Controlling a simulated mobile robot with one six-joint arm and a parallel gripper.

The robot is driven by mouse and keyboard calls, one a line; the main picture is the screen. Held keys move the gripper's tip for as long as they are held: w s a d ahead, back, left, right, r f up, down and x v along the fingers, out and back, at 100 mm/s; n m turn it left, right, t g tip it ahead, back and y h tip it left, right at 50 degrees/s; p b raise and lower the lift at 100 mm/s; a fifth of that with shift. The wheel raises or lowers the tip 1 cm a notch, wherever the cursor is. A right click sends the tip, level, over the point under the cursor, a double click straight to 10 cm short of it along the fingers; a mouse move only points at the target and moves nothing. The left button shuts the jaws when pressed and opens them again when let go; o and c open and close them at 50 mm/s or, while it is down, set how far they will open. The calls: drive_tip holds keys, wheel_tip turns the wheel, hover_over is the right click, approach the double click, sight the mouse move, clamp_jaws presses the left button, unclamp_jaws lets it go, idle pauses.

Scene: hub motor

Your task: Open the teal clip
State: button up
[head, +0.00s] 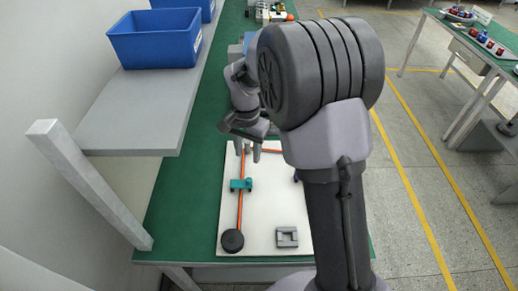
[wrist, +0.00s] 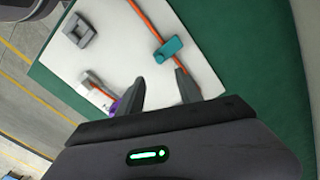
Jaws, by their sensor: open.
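The teal clip (head: 241,185) sits across an orange cable (head: 239,208) on a white board (head: 262,215) in the head view. In the wrist view the teal clip (wrist: 169,49) lies beyond my fingertips, with the orange cable (wrist: 143,17) running up to it. Whether the clip is open or closed is too small to tell. My gripper (head: 250,147) is above the far part of the board, apart from the clip. In the wrist view my gripper (wrist: 160,90) has its two fingers spread with nothing between them.
A black round part (head: 232,241) lies at the cable's near end. A grey block (head: 287,237) stands on the board's near right. A purple part (wrist: 115,107) shows beside my left finger. A blue bin (head: 155,38) stands on the left shelf (head: 140,110). Green table is clear left of the board.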

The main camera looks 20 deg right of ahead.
drive_tip(key=s+r+t, duration=0.1)
drive_tip(key=s+r, duration=0.4)
drive_tip(key=r, duration=0.5)
drive_tip(key=s+a+r+n+t, duration=0.1)
drive_tip(key=s+r, duration=0.2)
drive_tip(key=s, duration=0.3)
drive_tip(key=s+a+r+n+t+y+b, duration=0.1)
drive_tip(key=s+r, duration=0.2)
drive_tip(key=s, duration=0.3)
drive_tip(key=shift+t+b, duration=0.3)
drive_tip(key=shift+t, duration=0.1)
